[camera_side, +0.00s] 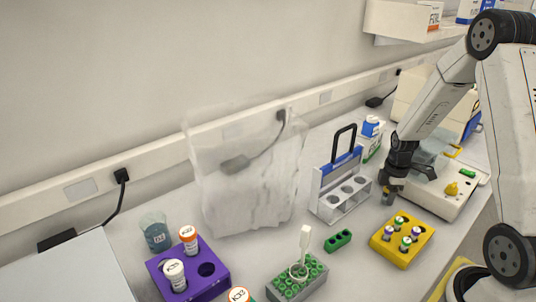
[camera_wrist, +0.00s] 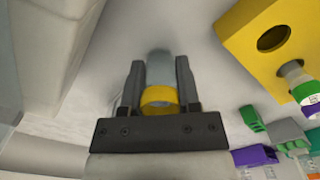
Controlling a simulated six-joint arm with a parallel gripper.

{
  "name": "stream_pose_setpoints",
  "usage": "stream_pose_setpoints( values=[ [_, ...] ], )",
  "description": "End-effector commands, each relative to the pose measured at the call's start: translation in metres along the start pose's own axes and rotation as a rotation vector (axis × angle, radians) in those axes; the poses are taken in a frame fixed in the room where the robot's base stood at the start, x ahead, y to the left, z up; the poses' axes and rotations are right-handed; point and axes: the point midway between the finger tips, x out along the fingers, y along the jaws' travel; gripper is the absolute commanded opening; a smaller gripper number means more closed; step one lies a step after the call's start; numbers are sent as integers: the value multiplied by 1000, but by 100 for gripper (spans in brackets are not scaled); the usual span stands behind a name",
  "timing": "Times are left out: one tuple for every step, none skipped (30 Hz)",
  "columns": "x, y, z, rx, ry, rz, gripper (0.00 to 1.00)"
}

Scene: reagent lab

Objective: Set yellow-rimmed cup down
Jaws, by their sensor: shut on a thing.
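The yellow-rimmed cup (camera_wrist: 159,97) is between the two dark fingers of my gripper (camera_wrist: 160,70) in the wrist view. Its yellow rim is near the palm and its greyish clear body reaches out past the fingers. In the side view my gripper (camera_side: 391,190) points down and is shut on the cup, which is mostly hidden there. It is low over the bench, between the blue-and-white carrier (camera_side: 341,187) and the yellow block (camera_side: 402,240). I cannot tell whether the cup touches the bench.
The yellow block (camera_wrist: 246,28) holding several vials is close on the right. A green piece (camera_side: 338,241), a green-topped rack (camera_side: 297,279) and a purple rack (camera_side: 188,270) stand further left. A white machine (camera_side: 445,195) is behind my gripper.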

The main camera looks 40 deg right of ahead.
Motion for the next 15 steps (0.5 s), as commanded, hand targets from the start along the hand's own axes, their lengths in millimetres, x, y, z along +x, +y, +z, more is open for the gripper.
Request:
stream_pose_setpoints(
  values=[
    [3,0,0,0,0,-1,0],
    [4,0,0,0,0,0,0],
    [5,0,0,0,0,0,0],
    [6,0,0,0,0,1,0],
    [6,0,0,0,0,1,0],
    [6,0,0,0,0,1,0],
    [5,0,0,0,0,1,0],
    [5,0,0,0,0,1,0],
    [5,0,0,0,0,1,0],
    [5,0,0,0,0,1,0],
    [5,0,0,0,0,1,0],
    [6,0,0,0,0,1,0],
    [6,0,0,0,0,1,0],
    [7,0,0,0,0,1,0],
    [8,0,0,0,0,1,0]
  ],
)
